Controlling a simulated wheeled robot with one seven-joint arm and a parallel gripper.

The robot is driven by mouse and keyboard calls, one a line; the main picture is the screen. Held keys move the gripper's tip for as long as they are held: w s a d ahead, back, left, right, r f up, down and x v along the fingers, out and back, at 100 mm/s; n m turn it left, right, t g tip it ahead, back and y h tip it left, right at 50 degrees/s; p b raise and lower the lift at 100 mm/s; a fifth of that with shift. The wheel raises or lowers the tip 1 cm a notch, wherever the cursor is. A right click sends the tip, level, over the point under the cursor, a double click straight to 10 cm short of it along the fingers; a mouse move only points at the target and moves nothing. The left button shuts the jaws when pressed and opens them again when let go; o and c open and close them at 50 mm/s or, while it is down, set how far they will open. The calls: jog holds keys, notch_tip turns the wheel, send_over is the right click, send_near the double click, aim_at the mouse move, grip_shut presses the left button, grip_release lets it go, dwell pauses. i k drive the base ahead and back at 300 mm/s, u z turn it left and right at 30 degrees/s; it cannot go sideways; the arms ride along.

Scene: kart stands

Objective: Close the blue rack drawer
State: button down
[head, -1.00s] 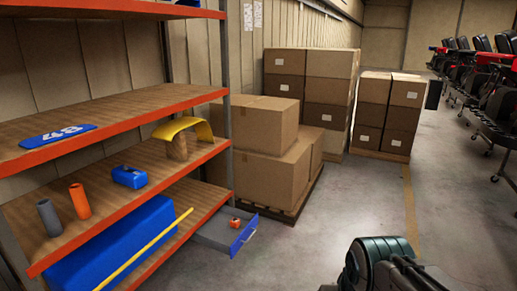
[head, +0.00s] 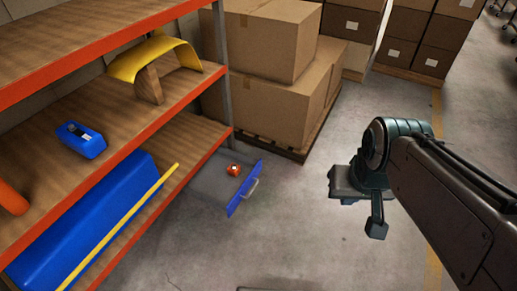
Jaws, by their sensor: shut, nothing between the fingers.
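The blue rack drawer (head: 244,189) stands pulled out from the lowest shelf of the rack in the head view. Its front is blue with a pale bar handle (head: 252,188), and its tray is grey. A small orange item (head: 233,169) lies inside, near the front. My gripper (head: 376,229) is to the right of the drawer front, apart from it, over the open floor. It is shut and empty, and its fingers point down in the picture.
The rack's orange-edged shelves (head: 187,93) fill the left side. A yellow curved part (head: 155,57), a blue item (head: 82,140) and a long blue box (head: 95,215) rest on them. Cartons (head: 275,105) on a pallet stand behind the drawer. The floor before the drawer is clear.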

aim_at(212, 184)
jog(key=i, duration=1.4)
jog(key=z, duration=0.05)
